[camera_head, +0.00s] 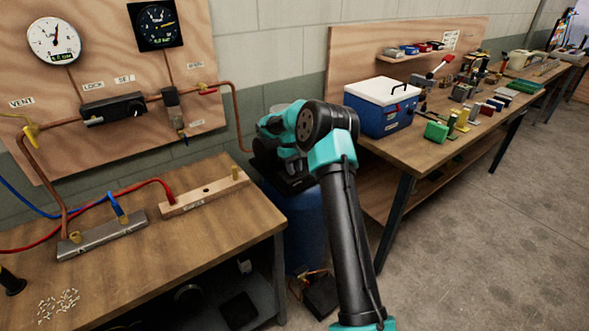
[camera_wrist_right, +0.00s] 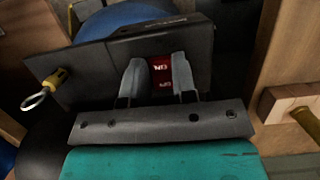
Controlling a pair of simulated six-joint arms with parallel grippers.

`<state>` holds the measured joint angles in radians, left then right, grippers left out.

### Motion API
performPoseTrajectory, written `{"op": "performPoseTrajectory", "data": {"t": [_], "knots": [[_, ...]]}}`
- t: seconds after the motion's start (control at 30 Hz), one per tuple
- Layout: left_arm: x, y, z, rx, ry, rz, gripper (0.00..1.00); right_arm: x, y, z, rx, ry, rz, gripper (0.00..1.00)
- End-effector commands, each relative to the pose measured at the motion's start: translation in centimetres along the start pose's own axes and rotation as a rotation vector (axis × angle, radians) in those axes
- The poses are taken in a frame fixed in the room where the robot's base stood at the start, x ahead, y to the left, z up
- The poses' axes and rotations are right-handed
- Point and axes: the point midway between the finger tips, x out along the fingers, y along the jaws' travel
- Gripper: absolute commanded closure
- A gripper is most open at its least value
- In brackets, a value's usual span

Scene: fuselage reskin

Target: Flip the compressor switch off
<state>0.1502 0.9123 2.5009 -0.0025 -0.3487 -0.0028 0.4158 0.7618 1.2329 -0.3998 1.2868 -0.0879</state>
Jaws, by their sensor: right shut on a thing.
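The red compressor switch (camera_wrist_right: 163,84) sits on a dark box (camera_wrist_right: 98,72) on the compressor. It carries white ON and OFF lettering, upside down in the right wrist view. My right gripper (camera_wrist_right: 160,73) has one grey finger on each side of the switch and is shut on it. In the head view my right gripper (camera_head: 290,167) reaches down onto the black top of the compressor, and the arm hides the switch. The compressor's blue tank (camera_head: 300,225) stands on the floor between the two benches. My left gripper is not in view.
A brass fitting with a pull ring (camera_wrist_right: 45,88) sits beside the switch box. The left bench (camera_head: 215,235) holds a manifold (camera_head: 102,235) and hoses. A gauge panel (camera_head: 100,165) rises behind it. The right bench (camera_head: 405,165) carries a blue cooler (camera_head: 378,117) close to my arm.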

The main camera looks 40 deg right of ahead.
Motion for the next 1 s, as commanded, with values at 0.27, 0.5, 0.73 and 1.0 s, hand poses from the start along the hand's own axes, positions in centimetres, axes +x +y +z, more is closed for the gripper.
{"op": "performPoseTrajectory", "data": {"t": [0.27, 0.5, 0.73, 1.0], "knots": [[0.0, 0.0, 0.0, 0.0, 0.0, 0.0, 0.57, 0.0, 0.0, 0.0, 0.0, -0.004, 0.001, 0.98], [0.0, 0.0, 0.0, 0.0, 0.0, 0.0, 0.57, 0.0, 0.0, 0.0, 0.0, -0.003, 0.0, 0.53], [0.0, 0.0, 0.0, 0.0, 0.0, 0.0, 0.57, 0.0, 0.0, 0.0, 0.0, -0.003, 0.0, 0.49], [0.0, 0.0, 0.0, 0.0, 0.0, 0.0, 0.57, -1.2, 0.0, -0.1, 0.0, -0.001, 0.001, 0.49]]}}
